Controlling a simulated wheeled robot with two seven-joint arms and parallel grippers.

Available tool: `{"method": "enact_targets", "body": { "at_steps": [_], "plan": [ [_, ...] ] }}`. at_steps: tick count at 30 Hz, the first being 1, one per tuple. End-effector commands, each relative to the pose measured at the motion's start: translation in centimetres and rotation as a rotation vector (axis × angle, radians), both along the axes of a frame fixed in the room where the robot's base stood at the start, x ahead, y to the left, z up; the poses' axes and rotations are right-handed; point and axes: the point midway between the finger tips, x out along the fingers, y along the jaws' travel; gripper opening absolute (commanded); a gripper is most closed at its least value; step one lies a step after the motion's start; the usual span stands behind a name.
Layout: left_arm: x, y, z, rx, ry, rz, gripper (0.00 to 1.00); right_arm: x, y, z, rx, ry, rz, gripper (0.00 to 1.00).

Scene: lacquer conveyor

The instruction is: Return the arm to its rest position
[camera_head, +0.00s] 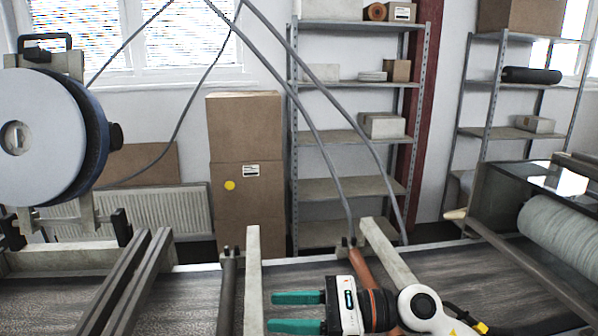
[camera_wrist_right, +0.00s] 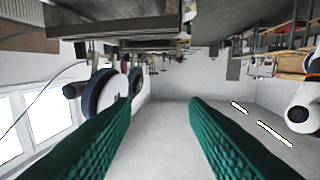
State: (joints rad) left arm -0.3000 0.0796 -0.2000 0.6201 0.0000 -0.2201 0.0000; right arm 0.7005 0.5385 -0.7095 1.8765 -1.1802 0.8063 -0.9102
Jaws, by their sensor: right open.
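My right gripper (camera_head: 296,312) is at the bottom middle of the head view, above the dark conveyor belt (camera_head: 190,295). Its two green fingers point left, lie apart and hold nothing. In the right wrist view the open fingers (camera_wrist_right: 160,112) show with only the room between them. The wrist view looks tilted or upside down, with the conveyor's edge along the top. My right arm comes in from the lower right of the head view. My left gripper is not in the head view.
A large white and blue disc (camera_head: 45,138) stands at the left. Grey rails (camera_head: 254,280) cross the belt near the gripper. A white roller (camera_head: 560,235) is at the right. Stacked cardboard boxes (camera_head: 243,130) and metal shelves (camera_head: 350,187) stand behind. Cables hang from above.

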Motion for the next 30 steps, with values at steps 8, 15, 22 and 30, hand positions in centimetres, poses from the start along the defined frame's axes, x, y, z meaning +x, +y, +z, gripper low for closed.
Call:
{"method": "enact_targets", "body": {
  "at_steps": [8, 15, 22, 30],
  "plan": [
    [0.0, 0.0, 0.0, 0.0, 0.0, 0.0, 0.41, 2.1, -3.5, 4.0, 0.706, 0.641, -0.296, 0.41],
    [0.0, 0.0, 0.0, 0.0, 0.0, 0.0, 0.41, 4.5, -11.9, -1.7, 1.245, 1.26, -0.606, 0.41],
    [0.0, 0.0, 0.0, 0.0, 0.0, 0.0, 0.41, 1.1, -18.6, -13.2, 1.685, 1.812, -0.971, 0.41],
    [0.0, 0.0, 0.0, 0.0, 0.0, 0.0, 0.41, -9.2, -21.8, -23.9, -1.766, -1.951, 1.25, 0.41]
  ]
}}
